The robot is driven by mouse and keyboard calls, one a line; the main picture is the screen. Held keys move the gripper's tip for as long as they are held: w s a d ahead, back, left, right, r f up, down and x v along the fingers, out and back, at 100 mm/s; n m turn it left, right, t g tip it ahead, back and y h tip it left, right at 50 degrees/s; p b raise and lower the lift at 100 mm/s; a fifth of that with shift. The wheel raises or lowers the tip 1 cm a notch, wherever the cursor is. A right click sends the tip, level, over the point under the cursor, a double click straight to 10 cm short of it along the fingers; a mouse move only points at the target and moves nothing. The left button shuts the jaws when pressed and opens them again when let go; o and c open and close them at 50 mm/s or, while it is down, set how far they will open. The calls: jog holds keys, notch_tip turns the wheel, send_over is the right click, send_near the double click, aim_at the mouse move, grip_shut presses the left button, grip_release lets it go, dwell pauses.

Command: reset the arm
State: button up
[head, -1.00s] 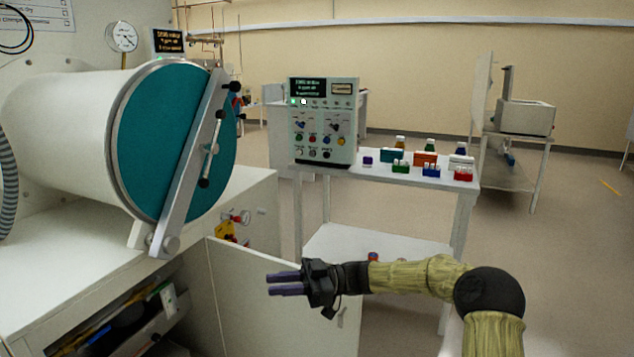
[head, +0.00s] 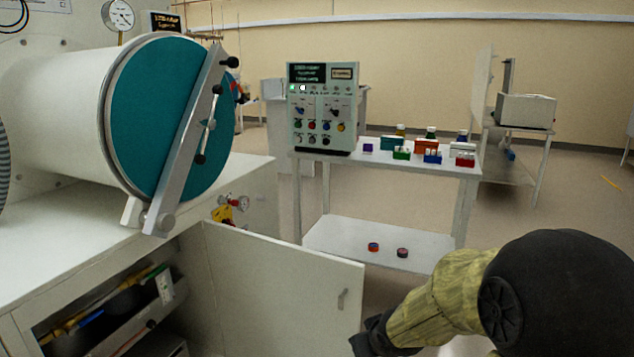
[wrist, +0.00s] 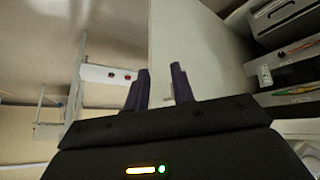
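My gripper (wrist: 161,88) shows in the wrist view with its two dark purple fingers apart and nothing between them. The open cabinet door lies beyond the fingertips in that view. In the head view the gripper's fingers are out of frame or hidden; only my arm shows at the lower right, bent close to the camera, with the dark wrist part at the bottom edge. My arm appears clear of the cabinet door and the cart.
The cabinet door (head: 275,290) stands open, left of my arm. A teal round hatch (head: 165,120) with a metal bar is at the upper left. A white cart (head: 320,238) holds a control box (head: 323,108) and small coloured boxes; two small round items sit on its lower shelf.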

jog(key=s+d+f+m+g+h, duration=0.1)
jog(key=s+d+m+g, duration=0.1)
jog(key=s, duration=0.6)
jog(key=s+d+f+m+g, duration=0.2)
jog(key=s+g, duration=0.1)
jog(key=s, duration=0.5)
notch_tip(320, 180, up, 37)
jog(key=p, duration=3.6)
jog(key=shift+w+p, duration=0.2)
jog(key=shift+p, duration=0.1)
